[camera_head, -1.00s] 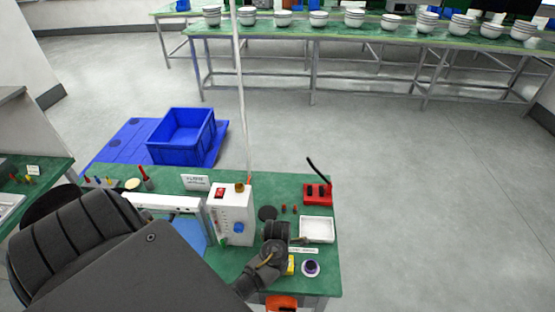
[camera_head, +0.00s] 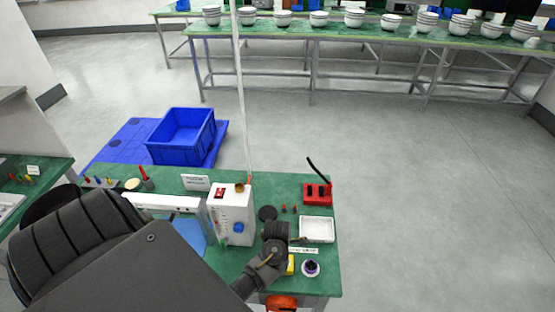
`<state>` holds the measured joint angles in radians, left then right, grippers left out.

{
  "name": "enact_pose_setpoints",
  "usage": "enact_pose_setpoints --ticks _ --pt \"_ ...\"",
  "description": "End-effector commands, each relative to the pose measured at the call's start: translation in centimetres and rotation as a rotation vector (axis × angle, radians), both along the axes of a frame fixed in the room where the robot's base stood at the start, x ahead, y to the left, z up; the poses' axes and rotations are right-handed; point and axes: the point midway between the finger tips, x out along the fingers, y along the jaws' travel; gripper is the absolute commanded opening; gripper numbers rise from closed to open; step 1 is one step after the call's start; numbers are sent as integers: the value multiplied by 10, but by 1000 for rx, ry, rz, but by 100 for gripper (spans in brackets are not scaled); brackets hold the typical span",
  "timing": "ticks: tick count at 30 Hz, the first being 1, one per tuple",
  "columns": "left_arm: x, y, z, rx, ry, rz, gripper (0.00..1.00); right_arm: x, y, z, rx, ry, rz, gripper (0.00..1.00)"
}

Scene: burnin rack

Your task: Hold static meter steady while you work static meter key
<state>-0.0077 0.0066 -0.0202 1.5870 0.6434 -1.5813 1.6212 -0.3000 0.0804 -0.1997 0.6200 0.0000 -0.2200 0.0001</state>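My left arm comes in from the lower left, and its dark wrist and gripper (camera_head: 275,241) are over the front right part of the green bench (camera_head: 180,268). The fingers are not clear from above, so I cannot tell if they are open or shut. A small yellow item (camera_head: 290,264) shows partly from under the wrist; it may be the static meter, but most of it is hidden. I cannot make out a key on it. A round white piece with a dark purple centre (camera_head: 311,268) lies just right of it. My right gripper is not in view.
A white box with a red switch and blue knob (camera_head: 227,212) stands left of the wrist. A white tray (camera_head: 317,229), a red holder (camera_head: 317,193) and a black disc (camera_head: 267,213) are close by. A blue crate (camera_head: 181,138) is on the floor behind.

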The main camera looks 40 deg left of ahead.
Motion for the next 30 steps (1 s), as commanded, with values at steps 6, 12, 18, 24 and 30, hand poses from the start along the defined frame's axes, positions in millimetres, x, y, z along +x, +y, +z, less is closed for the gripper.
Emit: enact_pose_setpoints --ticks 6,12,18,24,30 --pt "0 0 0 1 -1 0 30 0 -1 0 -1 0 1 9" --pt "0 0 0 1 -1 0 30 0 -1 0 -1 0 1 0" --pt "0 0 0 1 -1 0 30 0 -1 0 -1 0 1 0" --pt "0 0 0 1 -1 0 30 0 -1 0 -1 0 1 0" --pt "0 0 0 1 -1 0 30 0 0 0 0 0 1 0"
